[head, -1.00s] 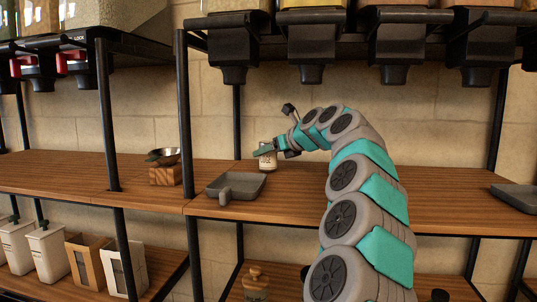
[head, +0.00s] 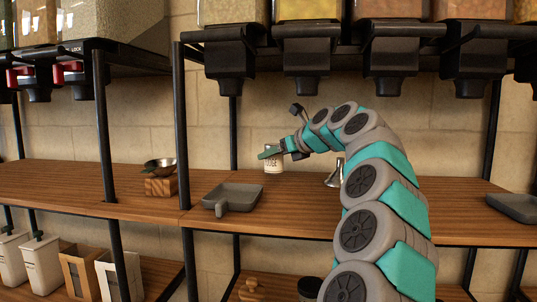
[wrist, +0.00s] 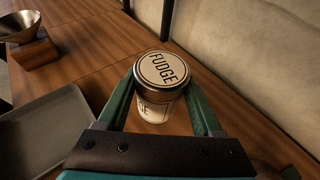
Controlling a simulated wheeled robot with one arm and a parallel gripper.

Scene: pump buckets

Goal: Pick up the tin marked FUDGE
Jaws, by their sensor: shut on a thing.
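The tin marked FUDGE (wrist: 163,70) is a small pale tin with a label on its round lid, seen in the wrist view between my two green fingers. My gripper (wrist: 160,90) is shut on it, one finger on each side. In the head view the tin (head: 273,160) shows upright near the back of the wooden shelf, partly covered by my gripper (head: 272,155). In the head view its base looks slightly above the shelf boards, but I cannot tell the exact gap.
A grey tray (head: 232,197) lies on the shelf in front and left of the tin. A metal bowl on a wooden block (head: 160,187) stands further left. A metal funnel-like thing (head: 335,176) stands behind my arm. Dispensers (head: 306,60) hang overhead. Another grey tray (head: 515,206) lies far right.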

